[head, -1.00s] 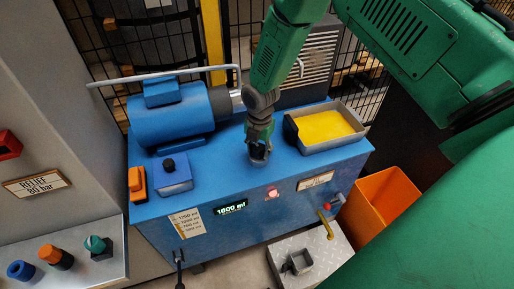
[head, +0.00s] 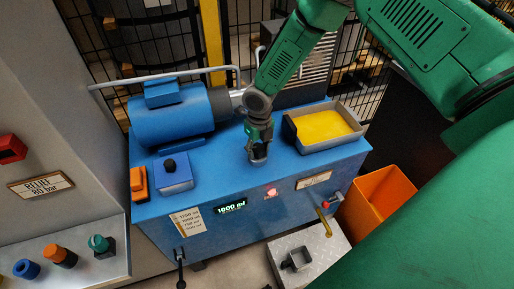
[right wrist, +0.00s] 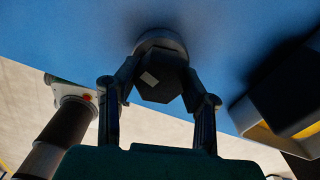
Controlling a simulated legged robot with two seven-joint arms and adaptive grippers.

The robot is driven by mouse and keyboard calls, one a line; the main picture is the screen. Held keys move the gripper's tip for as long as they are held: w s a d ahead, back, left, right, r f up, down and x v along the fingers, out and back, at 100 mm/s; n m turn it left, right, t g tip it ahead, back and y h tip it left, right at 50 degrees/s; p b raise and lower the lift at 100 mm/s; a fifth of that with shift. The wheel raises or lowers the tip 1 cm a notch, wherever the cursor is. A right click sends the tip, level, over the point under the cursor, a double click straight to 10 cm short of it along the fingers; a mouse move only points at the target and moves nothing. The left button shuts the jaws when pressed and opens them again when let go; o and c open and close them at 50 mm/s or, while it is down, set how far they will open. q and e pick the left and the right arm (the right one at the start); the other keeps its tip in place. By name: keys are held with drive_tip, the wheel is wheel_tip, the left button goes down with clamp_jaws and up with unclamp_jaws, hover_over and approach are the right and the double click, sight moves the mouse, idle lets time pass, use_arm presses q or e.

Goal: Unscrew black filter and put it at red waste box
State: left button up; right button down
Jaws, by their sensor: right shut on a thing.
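The black filter (right wrist: 160,78) stands on the blue machine top in a round grey seat, between the fingers of my right gripper (right wrist: 160,100). My right gripper also shows in the head view (head: 259,150), pointing down over the middle of the blue cabinet (head: 225,165) and shut on the filter. In the head view the fingers mostly hide the filter. An orange open box (head: 378,200) stands on the floor to the right of the cabinet; I see no clearly red box. My left gripper is not in view.
A grey tray with yellow contents (head: 325,127) sits right of the gripper on the cabinet. A blue motor (head: 172,115) and a blue box with a black knob (head: 173,173) are on the left. A tap (head: 324,222) hangs over a metal plate.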

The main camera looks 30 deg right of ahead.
drive_tip(key=shift+s+d+f+n, duration=0.1)
drive_tip(key=shift+d+n, duration=0.2)
drive_tip(key=n, duration=0.3)
drive_tip(key=shift+n, duration=0.3)
drive_tip(key=shift+n, duration=1.1)
drive_tip(key=shift+f, duration=0.2)
drive_tip(key=shift+d+r+n, duration=0.1)
drive_tip(key=shift+n, duration=0.3)
